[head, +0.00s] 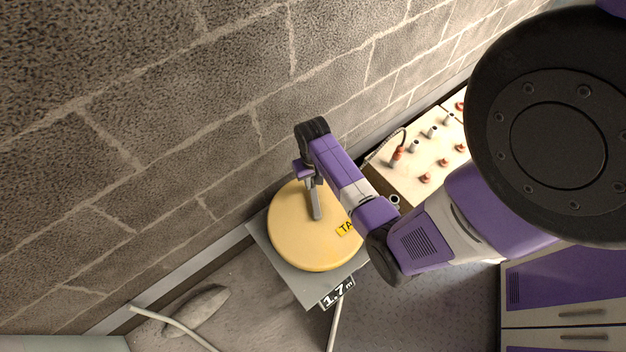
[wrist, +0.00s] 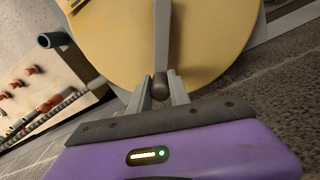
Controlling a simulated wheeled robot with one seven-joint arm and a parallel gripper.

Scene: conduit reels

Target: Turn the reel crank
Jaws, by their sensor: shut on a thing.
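The reel (head: 290,245) is a yellow disc on a grey base plate (head: 300,288) in the head view; it also fills the top of the wrist view (wrist: 205,45). The crank is a grey bar (head: 317,205) across the reel's face. In the wrist view the crank bar (wrist: 162,40) runs down to a dark rounded knob (wrist: 160,86). My gripper (wrist: 160,92) has its two fingers on either side of that knob and is shut on it. In the head view my gripper (head: 308,178) is at the reel's upper edge, partly hidden by my wrist.
A cream panel (head: 410,185) with several orange and grey fittings stands right of the reel. A block wall (head: 180,130) rises behind. A "1.7 m" label (head: 338,293) is on the base plate. A pale hose (head: 170,322) lies at lower left. Purple cabinets (head: 562,290) stand at lower right.

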